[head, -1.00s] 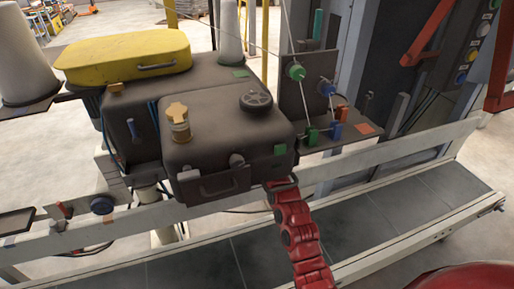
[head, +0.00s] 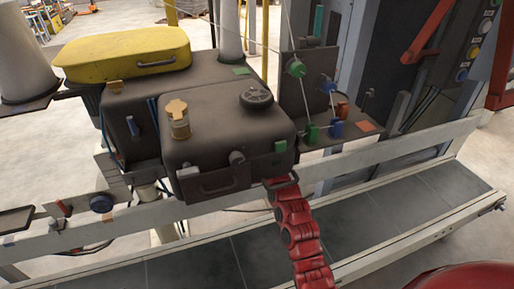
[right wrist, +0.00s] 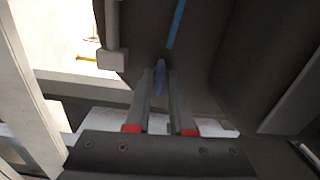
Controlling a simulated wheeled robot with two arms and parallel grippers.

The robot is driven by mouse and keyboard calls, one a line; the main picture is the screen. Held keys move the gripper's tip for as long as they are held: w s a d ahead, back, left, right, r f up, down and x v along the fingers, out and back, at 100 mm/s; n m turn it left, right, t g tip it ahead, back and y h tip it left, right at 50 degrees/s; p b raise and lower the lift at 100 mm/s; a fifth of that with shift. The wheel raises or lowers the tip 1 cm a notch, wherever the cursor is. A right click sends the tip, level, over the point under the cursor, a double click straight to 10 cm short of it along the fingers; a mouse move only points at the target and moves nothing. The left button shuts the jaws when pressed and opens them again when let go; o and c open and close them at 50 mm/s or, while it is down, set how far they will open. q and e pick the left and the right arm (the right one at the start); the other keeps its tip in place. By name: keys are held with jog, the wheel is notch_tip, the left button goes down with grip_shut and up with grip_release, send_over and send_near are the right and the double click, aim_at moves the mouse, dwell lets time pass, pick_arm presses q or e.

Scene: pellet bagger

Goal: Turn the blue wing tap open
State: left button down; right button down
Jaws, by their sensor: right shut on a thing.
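The blue wing tap (right wrist: 160,78) shows in the right wrist view as a narrow blue-violet piece against a dark surface. My right gripper (right wrist: 161,82) is shut on it, with the two grey fingers on either side of it. Part of the tap is hidden between the fingers. In the head view my red right arm reaches up to the front lower edge of the dark machine body (head: 235,130). Its fingertips and the tap are hidden there. My left gripper is not in view.
A long pale rail (head: 375,160) and a dark conveyor bed (head: 385,222) run below the machine. A panel with green, blue and red parts (head: 315,95) stands to the right. In the wrist view a blue strip (right wrist: 176,22) lies beyond the tap.

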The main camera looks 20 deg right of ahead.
jog(key=shift+f+n+b, duration=0.1)
jog(key=shift+n+b, duration=7.65)
jog(key=shift+n, duration=0.95)
jog(key=c, duration=0.9)
grip_release()
jog(key=shift+c, duration=0.2)
